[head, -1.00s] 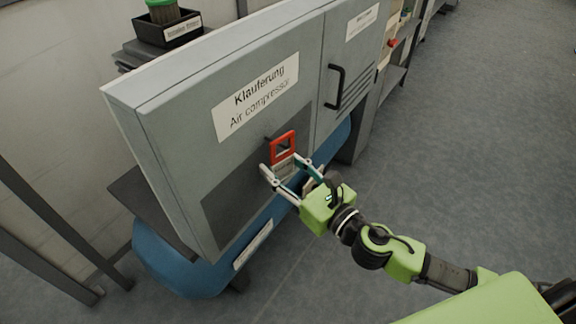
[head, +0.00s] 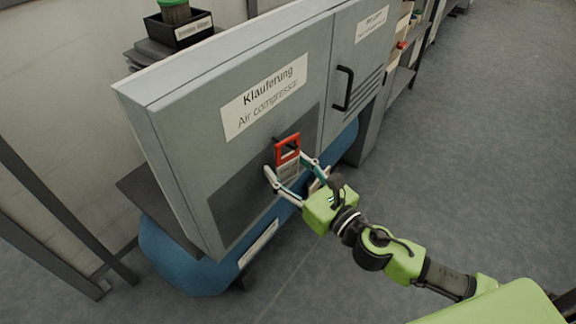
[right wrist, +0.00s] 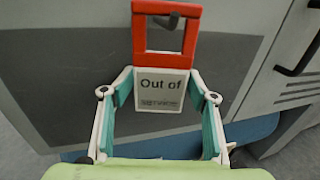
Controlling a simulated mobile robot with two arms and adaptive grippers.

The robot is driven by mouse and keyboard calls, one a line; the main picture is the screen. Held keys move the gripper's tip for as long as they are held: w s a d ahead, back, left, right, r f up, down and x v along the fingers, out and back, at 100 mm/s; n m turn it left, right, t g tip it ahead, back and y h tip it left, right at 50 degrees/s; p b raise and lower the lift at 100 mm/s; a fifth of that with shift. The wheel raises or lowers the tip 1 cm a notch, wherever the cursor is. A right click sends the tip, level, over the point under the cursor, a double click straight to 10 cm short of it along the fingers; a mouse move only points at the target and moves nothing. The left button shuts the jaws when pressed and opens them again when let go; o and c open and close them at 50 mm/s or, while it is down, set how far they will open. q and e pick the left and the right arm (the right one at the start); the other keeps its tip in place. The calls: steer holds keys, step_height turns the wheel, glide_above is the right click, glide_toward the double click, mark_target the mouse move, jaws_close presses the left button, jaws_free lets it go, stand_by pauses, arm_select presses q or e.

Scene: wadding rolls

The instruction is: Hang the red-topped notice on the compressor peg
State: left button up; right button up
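The notice (head: 288,152) has a red frame top with a square opening and a white lower plate reading "Out of", with a smaller, blurred line below. It is upright in front of the dark panel of the grey compressor cabinet (head: 190,130). My right gripper (head: 286,166) is shut on the side edges of its white plate, as the right wrist view (right wrist: 161,76) shows. The dark peg (right wrist: 170,20) appears through the red frame's opening, close under its top bar. I cannot tell whether the bar touches it. My left gripper is not in view.
A label (head: 265,97) reading "Air compressor" is above the notice. A black handle (head: 344,88) projects to the right. A blue tank (head: 185,262) lies below the cabinet. A black bin (head: 180,30) stands behind it. The floor at right is clear.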

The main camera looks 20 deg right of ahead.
steer(key=shift+w+a+f, duration=0.15)
steer(key=shift+a, duration=0.05)
steer(key=shift+d, duration=0.1)
steer(key=v, duration=1.2)
stand_by(0.3)
